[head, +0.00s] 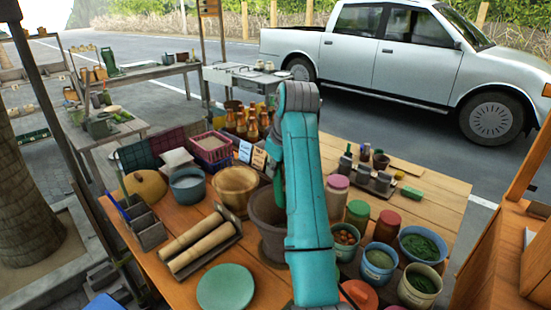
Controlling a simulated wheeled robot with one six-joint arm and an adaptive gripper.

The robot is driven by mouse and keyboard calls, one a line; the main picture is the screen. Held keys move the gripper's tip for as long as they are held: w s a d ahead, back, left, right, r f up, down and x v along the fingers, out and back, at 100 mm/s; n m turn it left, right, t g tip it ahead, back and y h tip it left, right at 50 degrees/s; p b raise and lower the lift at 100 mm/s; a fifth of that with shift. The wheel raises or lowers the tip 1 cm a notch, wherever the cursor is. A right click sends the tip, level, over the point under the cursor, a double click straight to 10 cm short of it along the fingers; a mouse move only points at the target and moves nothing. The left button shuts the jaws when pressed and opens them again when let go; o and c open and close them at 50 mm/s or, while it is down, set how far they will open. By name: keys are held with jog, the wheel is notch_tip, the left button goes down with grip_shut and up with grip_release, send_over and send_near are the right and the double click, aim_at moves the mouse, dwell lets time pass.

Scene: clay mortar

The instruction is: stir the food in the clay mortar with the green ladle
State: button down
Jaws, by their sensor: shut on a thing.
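The clay mortar (266,231) is a dark brown-grey pot on the wooden table, near the middle of the head view. My teal arm rises in front of it and covers its right side. The inside of the mortar is mostly hidden, so I cannot see the food. My gripper is hidden behind my own arm.
Two wooden pestles (198,243) in a tray, a green plate (225,288) and a wooden bowl (235,183) lie left of the mortar. Jars (336,195) and bowls of greens (422,246) crowd the right. Sauce bottles (252,128) stand behind.

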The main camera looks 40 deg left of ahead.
notch_tip(320, 180, down, 13)
dwell(0.9)
jog(key=shift+f, duration=0.1)
dwell(0.6)
